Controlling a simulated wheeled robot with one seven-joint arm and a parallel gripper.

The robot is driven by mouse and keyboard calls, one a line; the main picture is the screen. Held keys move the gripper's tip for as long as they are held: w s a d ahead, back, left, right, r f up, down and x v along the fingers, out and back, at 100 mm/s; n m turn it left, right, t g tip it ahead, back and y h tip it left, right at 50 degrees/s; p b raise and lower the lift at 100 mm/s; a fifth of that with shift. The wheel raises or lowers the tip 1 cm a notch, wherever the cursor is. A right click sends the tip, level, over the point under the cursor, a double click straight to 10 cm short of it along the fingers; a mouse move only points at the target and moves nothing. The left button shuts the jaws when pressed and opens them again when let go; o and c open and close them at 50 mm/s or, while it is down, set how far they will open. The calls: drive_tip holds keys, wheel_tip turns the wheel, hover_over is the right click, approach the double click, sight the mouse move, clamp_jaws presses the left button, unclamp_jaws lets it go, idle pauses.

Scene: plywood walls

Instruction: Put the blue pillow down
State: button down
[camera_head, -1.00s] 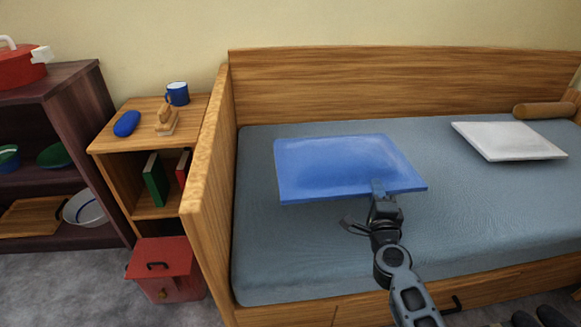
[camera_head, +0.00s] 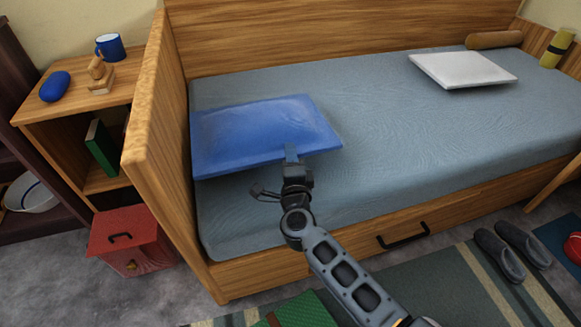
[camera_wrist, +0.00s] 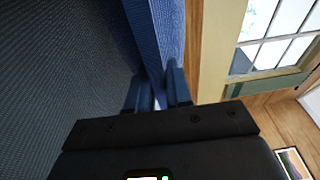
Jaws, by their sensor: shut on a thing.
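The blue pillow (camera_head: 255,128) is held flat over the left end of the grey-blue mattress (camera_head: 350,135) in the head view. My gripper (camera_head: 291,155) is shut on the pillow's near edge, right of that edge's middle. In the wrist view the blue pillow (camera_wrist: 168,40) runs up between the two fingers of my gripper (camera_wrist: 157,92). Whether the pillow's underside touches the mattress cannot be told.
A white pillow (camera_head: 463,69) and a brown bolster (camera_head: 494,39) lie at the bed's far right. The wooden headboard panel (camera_head: 150,110) stands close left of the blue pillow. The mattress middle is clear. Slippers (camera_head: 507,250) are on the floor.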

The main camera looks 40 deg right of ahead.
wheel_tip(320, 180, down, 3)
drive_tip(key=shift+f+b, duration=0.2)
drive_tip(key=shift+b, duration=0.75)
drive_tip(key=c, duration=1)
unclamp_jaws()
drive_tip(key=shift+c, duration=0.2)
drive_tip(key=p+v, duration=0.3)
drive_tip(key=v, duration=0.9)
drive_tip(key=s+a+r+n+y, duration=0.2)
drive_tip(key=s+r+n, duration=0.3)
drive_tip(key=s+n, duration=0.3)
drive_tip(key=s+a+r+n+y, duration=0.3)
drive_tip(key=s+r+n, duration=0.3)
drive_tip(key=s, duration=0.7)
drive_tip(key=s+a+r+n+y, duration=0.2)
drive_tip(key=s+r+n+y, duration=0.3)
drive_tip(key=s+n, duration=0.6)
drive_tip(key=shift+s+a+r, duration=0.2)
drive_tip(key=shift+s+r, duration=0.05)
drive_tip(key=shift+s, duration=0.05)
